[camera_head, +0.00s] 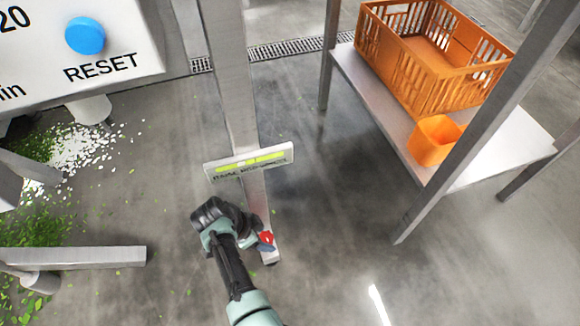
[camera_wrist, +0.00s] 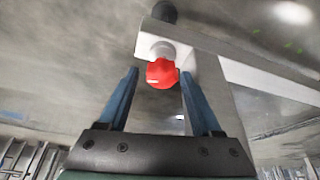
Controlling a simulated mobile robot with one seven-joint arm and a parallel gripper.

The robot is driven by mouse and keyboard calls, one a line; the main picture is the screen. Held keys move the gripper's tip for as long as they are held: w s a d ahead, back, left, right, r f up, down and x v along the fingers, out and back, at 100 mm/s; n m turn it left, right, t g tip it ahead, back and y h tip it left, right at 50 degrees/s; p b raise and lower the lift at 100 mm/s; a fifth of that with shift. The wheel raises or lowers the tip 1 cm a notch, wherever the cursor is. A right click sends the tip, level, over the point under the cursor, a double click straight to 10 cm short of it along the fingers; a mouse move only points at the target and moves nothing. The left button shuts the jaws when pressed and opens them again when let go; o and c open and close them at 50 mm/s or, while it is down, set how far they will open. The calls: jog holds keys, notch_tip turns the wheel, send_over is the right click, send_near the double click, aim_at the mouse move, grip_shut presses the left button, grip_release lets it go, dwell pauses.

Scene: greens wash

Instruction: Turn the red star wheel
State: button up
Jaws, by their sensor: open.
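The red star wheel (camera_wrist: 162,73) sits on a pale round stem at the end of a grey metal bar in the wrist view. It has a small white mark on its lower left edge. My gripper (camera_wrist: 160,80) is open, with one blue finger to the left of the wheel and one to the right. Neither finger visibly touches it, and the depth gap cannot be told. In the head view the wheel (camera_head: 266,238) is a small red spot near the foot of a metal post, beside my gripper (camera_head: 268,246), partly hidden by it.
A metal post (camera_head: 228,75) carries a sign with a yellow-green bar (camera_head: 250,161). An orange crate (camera_head: 430,50) and an orange bin (camera_head: 434,140) stand on a table at the right. A panel with a blue reset button (camera_head: 85,36) is at upper left. Leaf scraps litter the left floor.

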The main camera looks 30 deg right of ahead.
jog(key=shift+w+r, duration=0.2)
jog(key=shift+w, duration=0.05)
